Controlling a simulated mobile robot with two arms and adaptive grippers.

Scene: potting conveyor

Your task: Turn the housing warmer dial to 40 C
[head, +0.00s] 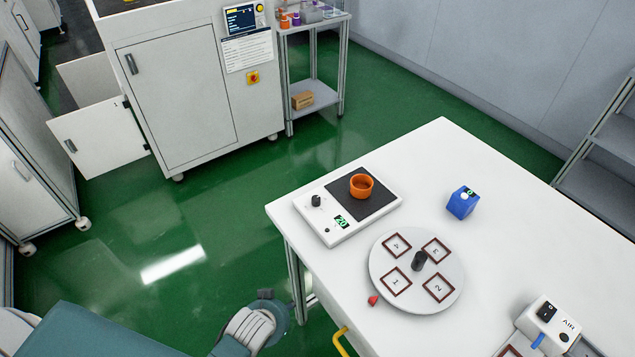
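The housing warmer (325,237) is a white, low box near the table's far left corner. It has a dark square plate (375,204) on top. Its black dial (316,200) is at the left, and a small green display (342,222), which seems to read 20, sits at the front. An orange round cup-like housing (361,186) stands on the plate. Parts of my arm show at the bottom left, apart from the warmer and below the table edge. No gripper fingers show; nothing touches the dial.
The white table (480,180) holds a round turntable (398,297) with numbered square frames, a blue box (463,202), a small red piece (373,300) and a white switch device (549,324). A yellow handle (342,341) is at the table's front edge. Green floor is clear at left.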

